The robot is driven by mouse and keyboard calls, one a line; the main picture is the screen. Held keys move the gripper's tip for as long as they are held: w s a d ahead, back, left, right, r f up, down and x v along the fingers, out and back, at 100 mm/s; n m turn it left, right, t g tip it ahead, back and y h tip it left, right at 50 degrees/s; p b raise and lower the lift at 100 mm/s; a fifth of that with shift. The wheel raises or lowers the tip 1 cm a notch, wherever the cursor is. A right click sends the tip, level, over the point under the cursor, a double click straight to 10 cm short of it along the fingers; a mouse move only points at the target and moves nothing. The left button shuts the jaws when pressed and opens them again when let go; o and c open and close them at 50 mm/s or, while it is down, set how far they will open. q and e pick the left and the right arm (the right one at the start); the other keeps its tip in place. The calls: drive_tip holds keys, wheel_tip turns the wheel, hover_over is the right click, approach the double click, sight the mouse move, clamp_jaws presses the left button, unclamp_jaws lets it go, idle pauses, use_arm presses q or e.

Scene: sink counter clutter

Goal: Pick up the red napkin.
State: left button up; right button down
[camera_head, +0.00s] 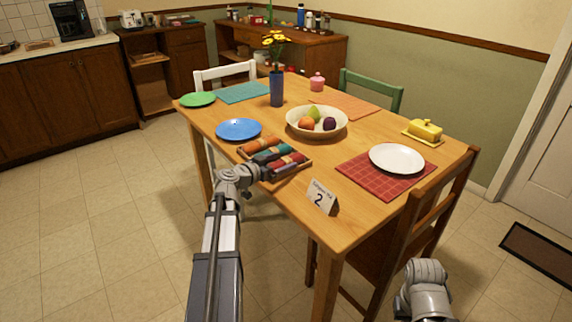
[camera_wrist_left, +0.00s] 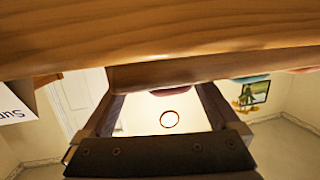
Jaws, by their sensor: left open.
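A wooden tray (camera_head: 297,172) of rolled cloth napkins lies near the table's front left edge. The red napkin (camera_head: 288,161) is the roll at its right end, beside teal and orange rolls. My left gripper (camera_head: 262,173) is at the tray's near side, just left of the red napkin, open and empty. In the left wrist view, the tray's wooden wall (camera_wrist_left: 200,70) spans between the open fingers (camera_wrist_left: 160,108). A small reddish patch, probably the red napkin (camera_wrist_left: 172,93), shows past that wall. My right gripper is not in view; only part of my right arm shows.
A blue plate (camera_head: 239,129) lies behind the tray and a fruit bowl (camera_head: 317,123) behind right. A numbered card (camera_head: 321,197) stands to the right, near a red placemat (camera_head: 352,175) with a white plate (camera_head: 397,158). A wooden chair (camera_head: 400,235) stands at the right side.

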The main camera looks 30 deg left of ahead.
use_arm(q)
clamp_jaws()
idle(0.8)
